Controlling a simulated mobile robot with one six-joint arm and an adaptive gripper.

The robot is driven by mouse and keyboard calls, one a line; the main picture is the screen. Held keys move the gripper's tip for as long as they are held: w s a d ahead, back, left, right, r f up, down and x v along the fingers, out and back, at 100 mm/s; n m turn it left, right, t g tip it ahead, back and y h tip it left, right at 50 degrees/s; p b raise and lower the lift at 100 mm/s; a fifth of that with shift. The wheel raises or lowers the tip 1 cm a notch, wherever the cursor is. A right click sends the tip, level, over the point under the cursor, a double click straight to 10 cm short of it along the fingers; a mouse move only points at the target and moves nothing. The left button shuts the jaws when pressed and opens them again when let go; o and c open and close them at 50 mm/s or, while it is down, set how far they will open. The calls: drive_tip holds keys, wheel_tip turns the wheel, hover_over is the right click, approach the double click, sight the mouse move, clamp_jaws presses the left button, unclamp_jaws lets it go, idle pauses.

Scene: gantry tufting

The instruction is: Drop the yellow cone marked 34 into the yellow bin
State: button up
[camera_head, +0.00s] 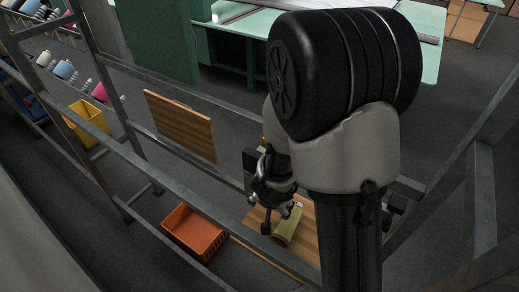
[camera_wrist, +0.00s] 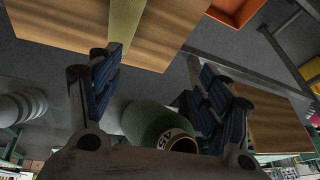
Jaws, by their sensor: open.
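An olive-yellow cone (camera_head: 287,230) lies over a wooden board, beside my gripper (camera_head: 277,211) in the head view. In the wrist view, a dull green-looking cone (camera_wrist: 150,121) with a brown hollow end sits low between the finger bases of my gripper (camera_wrist: 155,88). The fingers are apart on either side; contact is unclear. The yellow bin (camera_head: 88,123) stands at the left in the head view, behind frame rails. A yellow edge, likely the bin (camera_wrist: 313,69), shows at the wrist view's right edge.
The orange bin (camera_head: 194,233) stands left of the wooden board (camera_head: 306,250). An upright wooden panel (camera_head: 181,126) and metal rails (camera_head: 190,208) lie between my gripper and the yellow bin. Coloured cones (camera_head: 64,69) hang on a rack at far left.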

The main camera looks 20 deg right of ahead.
drive_tip(key=m+g+h, duration=0.1)
approach(286, 221)
drive_tip(key=b+x, duration=0.6)
drive_tip(key=shift+d+f, duration=0.1)
drive_tip(key=shift+f, duration=0.1)
drive_tip(key=shift+b+x, duration=1.85)
drive_tip(key=shift+x, duration=1.3)
drive_tip(key=shift+r, duration=0.2)
drive_tip(key=shift+h, duration=0.3)
drive_tip(key=shift+c, duration=0.5)
drive_tip(key=c, duration=1.2)
drive_tip(key=shift+o, duration=0.2)
